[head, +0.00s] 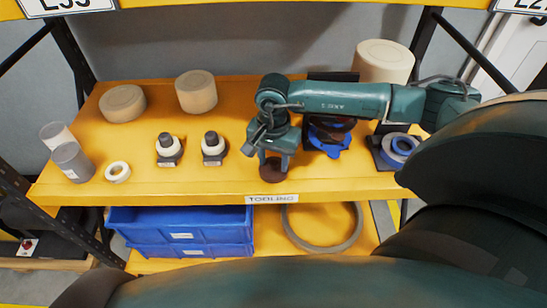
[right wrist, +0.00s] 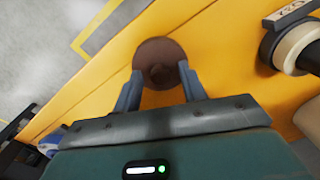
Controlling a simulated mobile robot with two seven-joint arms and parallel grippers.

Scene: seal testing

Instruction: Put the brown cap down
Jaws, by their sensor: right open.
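The brown cap (head: 271,174) sits on the yellow shelf top (head: 222,188) near its front edge, right below my right gripper (head: 274,160). In the right wrist view the brown cap (right wrist: 160,50) is a round disc with a small raised middle, resting on the yellow surface. My right gripper (right wrist: 160,74) is open, with its two fingers on either side of the cap's near part. I cannot tell whether a finger touches it. My left gripper is not in view.
Two dark fittings with white collars (head: 168,150) (head: 213,149) stand left of the cap. A white ring (head: 118,172) and cylinders (head: 73,161) are farther left. Blue parts (head: 333,137) (head: 398,149) are to the right. Blue bins (head: 180,220) are below.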

